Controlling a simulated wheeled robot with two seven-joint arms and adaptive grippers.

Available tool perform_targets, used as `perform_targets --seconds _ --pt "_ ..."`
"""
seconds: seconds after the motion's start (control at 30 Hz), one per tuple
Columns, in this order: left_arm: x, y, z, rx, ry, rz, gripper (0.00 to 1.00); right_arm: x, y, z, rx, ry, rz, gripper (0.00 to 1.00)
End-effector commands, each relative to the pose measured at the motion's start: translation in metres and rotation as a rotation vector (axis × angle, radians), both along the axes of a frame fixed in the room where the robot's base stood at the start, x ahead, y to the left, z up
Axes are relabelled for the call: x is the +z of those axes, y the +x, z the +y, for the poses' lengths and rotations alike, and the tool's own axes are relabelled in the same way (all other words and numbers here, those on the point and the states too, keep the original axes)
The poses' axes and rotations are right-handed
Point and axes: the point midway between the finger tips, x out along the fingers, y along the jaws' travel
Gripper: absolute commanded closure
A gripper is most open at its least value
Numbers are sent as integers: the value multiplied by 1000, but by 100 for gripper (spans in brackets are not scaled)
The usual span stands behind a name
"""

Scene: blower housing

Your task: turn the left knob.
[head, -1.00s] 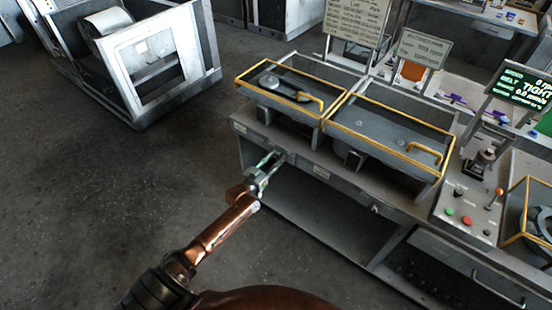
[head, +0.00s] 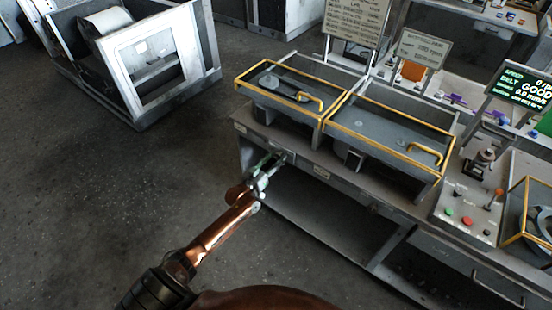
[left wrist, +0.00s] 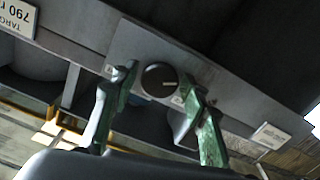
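The left knob (left wrist: 158,80) is a round black dial with a pale pointer line, on a grey plate on the bench front. In the left wrist view it lies between the two green fingertips of my left gripper (left wrist: 157,84). The fingers are apart, one on each side, with a small gap visible on both sides of the knob. In the head view my left gripper (head: 272,161) is at the bench's front edge near its left end, and the knob is too small to make out there. My right gripper is not in view.
Two yellow-rimmed trays (head: 390,125) stand on the bench above the knob. A control panel (head: 468,206) with buttons stands right, below a display (head: 523,86) reading "GOOD". A metal housing (head: 150,65) stands on the floor at left. The floor before the bench is clear.

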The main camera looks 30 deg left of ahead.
Motion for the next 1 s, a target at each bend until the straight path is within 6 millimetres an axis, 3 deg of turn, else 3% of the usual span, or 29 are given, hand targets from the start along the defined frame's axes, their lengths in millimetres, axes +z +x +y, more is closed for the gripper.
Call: perform_targets --seconds 0.33,0.47,1.0 --pt "0 0 0 0 1 0 52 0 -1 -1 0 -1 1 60" --pt "-1 -9 0 0 -1 2 52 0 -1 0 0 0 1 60" --pt "-1 -107 9 1 0 1 52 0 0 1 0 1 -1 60"
